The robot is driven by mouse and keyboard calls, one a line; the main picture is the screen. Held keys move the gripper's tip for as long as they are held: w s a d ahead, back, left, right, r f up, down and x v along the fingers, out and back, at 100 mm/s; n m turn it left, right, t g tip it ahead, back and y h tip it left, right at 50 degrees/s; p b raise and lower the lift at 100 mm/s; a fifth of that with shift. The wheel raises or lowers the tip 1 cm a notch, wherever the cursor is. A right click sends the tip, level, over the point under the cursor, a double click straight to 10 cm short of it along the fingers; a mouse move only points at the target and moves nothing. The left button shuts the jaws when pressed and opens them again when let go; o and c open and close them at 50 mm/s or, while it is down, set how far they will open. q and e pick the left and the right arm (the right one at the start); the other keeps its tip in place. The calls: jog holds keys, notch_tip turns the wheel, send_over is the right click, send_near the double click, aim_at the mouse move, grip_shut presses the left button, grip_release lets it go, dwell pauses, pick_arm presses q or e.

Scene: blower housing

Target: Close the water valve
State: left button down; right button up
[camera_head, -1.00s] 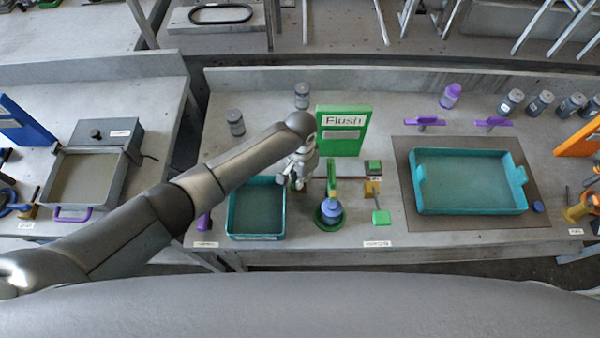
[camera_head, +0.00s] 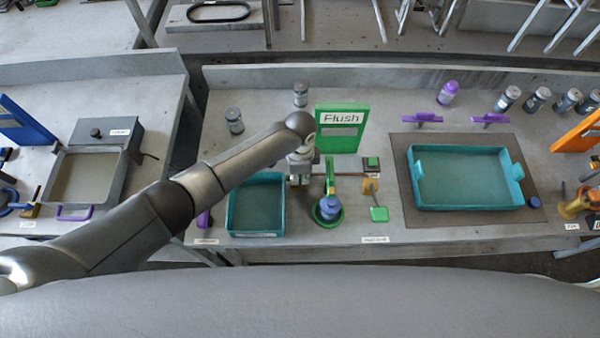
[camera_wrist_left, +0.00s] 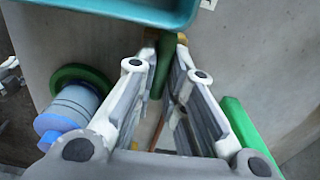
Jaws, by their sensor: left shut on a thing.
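A green lever (camera_head: 330,176) stands behind a blue cylinder (camera_head: 329,207) on a round green base (camera_head: 318,221), by a thin red-brown rod. A yellow piece (camera_head: 370,187) sits at the rod's right, with a green block (camera_head: 379,214) in front of it. My left gripper (camera_head: 300,183) is low over the bench, just left of the lever. In the left wrist view its fingers (camera_wrist_left: 165,45) are shut on a green bar (camera_wrist_left: 164,62), apparently the lever, partly hidden between them. Which part is the valve's handle is unclear. My right gripper is not in view.
A teal tray (camera_head: 230,205) is close on the left. A green "Flush" panel (camera_head: 339,140) stands behind. A larger teal tray (camera_head: 415,190) lies on a dark mat to the right. Grey jars (camera_head: 234,121) stand at the back left.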

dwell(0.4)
pick_arm(q)
jog(key=c, duration=1.8)
grip_release()
jog(key=shift+o, duration=0.2)
jog(key=shift+r, duration=0.1)
notch_tip(320, 180, up, 12)
